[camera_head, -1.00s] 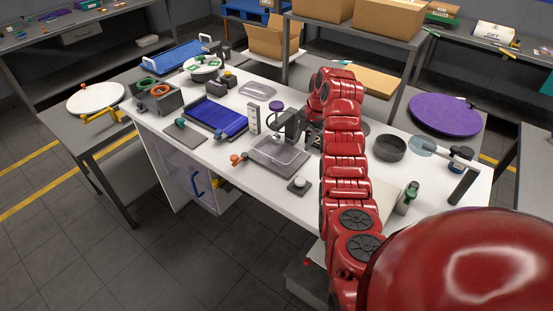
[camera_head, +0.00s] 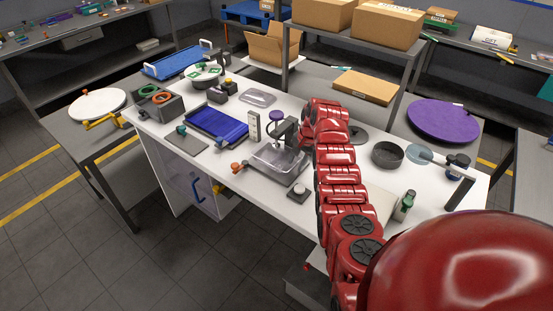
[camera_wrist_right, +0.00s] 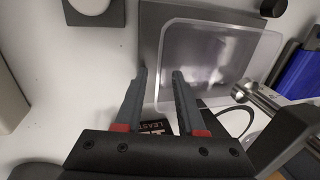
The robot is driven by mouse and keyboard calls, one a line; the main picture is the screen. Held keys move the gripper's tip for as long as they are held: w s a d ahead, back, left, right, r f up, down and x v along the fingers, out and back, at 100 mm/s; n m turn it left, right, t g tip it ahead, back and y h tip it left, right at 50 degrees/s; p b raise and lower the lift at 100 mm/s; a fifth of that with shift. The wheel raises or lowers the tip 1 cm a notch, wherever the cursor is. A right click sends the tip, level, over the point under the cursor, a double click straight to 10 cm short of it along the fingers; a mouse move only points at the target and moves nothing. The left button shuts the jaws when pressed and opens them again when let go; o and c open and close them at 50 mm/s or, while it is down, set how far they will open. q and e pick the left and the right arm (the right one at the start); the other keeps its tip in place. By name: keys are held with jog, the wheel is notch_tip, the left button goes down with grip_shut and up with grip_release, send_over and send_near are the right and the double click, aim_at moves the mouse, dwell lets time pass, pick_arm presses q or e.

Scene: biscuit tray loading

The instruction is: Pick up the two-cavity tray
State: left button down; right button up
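A clear plastic tray (camera_head: 277,160) lies on a grey plate (camera_head: 265,174) near the table's front middle. The tray also shows in the right wrist view (camera_wrist_right: 215,60), over a grey plate (camera_wrist_right: 150,40). Another clear tray (camera_head: 258,97) lies farther back; I cannot tell the cavity count of either. My right gripper (camera_head: 300,140) is at the near tray's back right side, partly hidden by my arm. In the right wrist view its fingers (camera_wrist_right: 160,78) are apart, with the tray's edge and corner showing between them. No grip on it shows. My left gripper is out of view.
A purple-knobbed stand (camera_head: 277,116) and a white upright block (camera_head: 253,125) stand close behind the tray. A blue tray (camera_head: 217,124) is to the left. A small dark block with a white button (camera_head: 297,191) is in front. A dark round bowl (camera_head: 387,154) is right of my arm.

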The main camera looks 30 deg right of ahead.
jog(key=shift+f, duration=0.3)
dwell(0.4)
grip_shut()
